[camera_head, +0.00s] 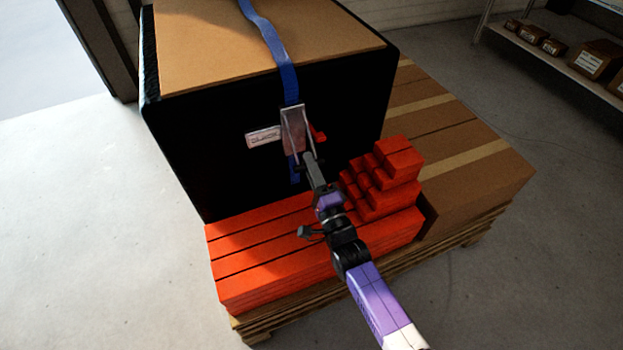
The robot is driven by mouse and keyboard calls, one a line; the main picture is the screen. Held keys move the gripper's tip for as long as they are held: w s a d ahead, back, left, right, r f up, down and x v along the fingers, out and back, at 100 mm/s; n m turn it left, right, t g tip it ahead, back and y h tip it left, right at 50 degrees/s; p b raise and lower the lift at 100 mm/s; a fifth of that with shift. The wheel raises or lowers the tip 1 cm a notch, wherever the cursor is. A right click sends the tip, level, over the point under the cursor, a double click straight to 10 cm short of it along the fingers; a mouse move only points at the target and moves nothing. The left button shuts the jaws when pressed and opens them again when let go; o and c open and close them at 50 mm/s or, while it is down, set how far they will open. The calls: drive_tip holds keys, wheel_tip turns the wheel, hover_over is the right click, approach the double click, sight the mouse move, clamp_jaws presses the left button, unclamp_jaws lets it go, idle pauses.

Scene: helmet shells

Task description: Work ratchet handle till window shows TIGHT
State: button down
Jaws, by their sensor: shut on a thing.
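A large black case (220,135) with a tan top stands on a pallet. A blue strap (262,38) runs over its top and down the front face to a grey metal ratchet handle (294,132). My gripper (309,158) is shut on the lower end of the ratchet handle, in front of the black face. The pale window (263,137) is left of the ratchet; its small dark lettering seems to read SLACK. A small red tab (319,134) shows just right of the handle. My gripper's fingertips and the strap's lower end are partly hidden.
Orange-red stepped blocks (385,175) sit right beside my arm, and long orange slabs (262,240) lie below it. Brown cartons (470,165) fill the pallet's right side. Shelves with small boxes (597,60) stand at the back right. The floor at left is clear.

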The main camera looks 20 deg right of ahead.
drive_tip(key=w+f+t+b, duration=0.3)
drive_tip(key=w+t+b, duration=0.1)
drive_tip(key=b, duration=1.4)
drive_tip(key=shift+w+f, duration=0.3)
drive_tip(key=shift+w, duration=0.15)
drive_tip(key=shift+w+b, duration=0.15)
drive_tip(key=shift+b, duration=0.3)
drive_tip(key=shift+r, duration=0.1)
drive_tip(key=c, duration=1.3)
unclamp_jaws()
drive_tip(key=shift+c, duration=0.2)
